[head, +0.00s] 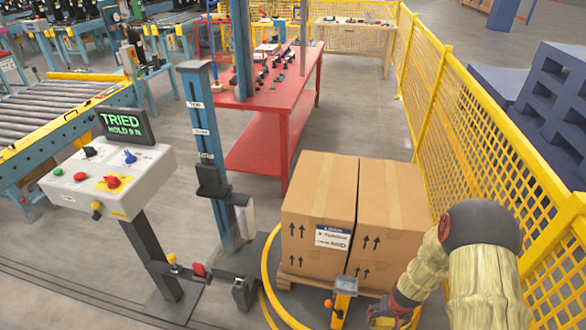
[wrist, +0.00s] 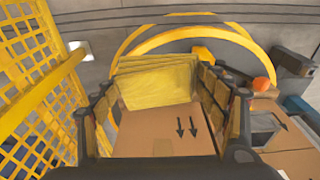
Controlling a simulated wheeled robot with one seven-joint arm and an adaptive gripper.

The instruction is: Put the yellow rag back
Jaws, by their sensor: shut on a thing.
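The yellow rag (wrist: 155,86) shows in the wrist view as a folded, layered block between the two fingers of my gripper (wrist: 157,82). The fingers press on it from both sides, and it is held above a brown cardboard carton. In the head view my gripper (head: 390,310) is low at the bottom right, in front of the right-hand carton. I cannot make out the rag clearly there; my arm and gripper cover that spot.
Two cardboard cartons (head: 318,215) stand on a pallet. A yellow ring (head: 268,280) curves around it, with a yellow post (head: 343,300) in front. Yellow mesh fence (head: 480,130) runs close on the right. A control console (head: 115,180) and blue column (head: 205,150) stand left.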

